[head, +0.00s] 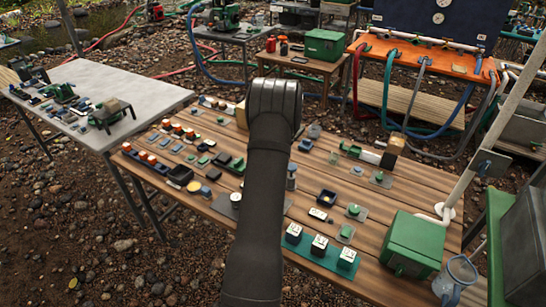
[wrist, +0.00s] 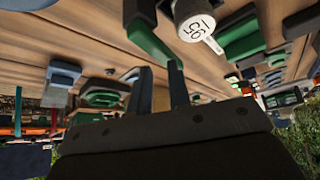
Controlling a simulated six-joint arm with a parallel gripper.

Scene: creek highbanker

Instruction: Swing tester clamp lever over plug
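My gripper is hidden behind my own dark arm in the head view. In the wrist view its two dark fingers (wrist: 162,88) point up into the picture and stand apart, with no held thing clear between them. A green part (wrist: 150,40) lies just beyond the fingertips. A pale round-ended piece with dark markings (wrist: 194,22) is to its right; contact with the fingers cannot be told. In the head view, a low green fixture with a white section (head: 370,156) lies right of my arm. I cannot make out which piece is the tester, its lever or the plug.
The plank table (head: 300,210) is crowded with small parts. Three pale-topped cubes stand on a green mat (head: 328,258) at the front. A green case (head: 412,243) and clear jug (head: 452,277) are at the right. A grey table (head: 140,87) stands left.

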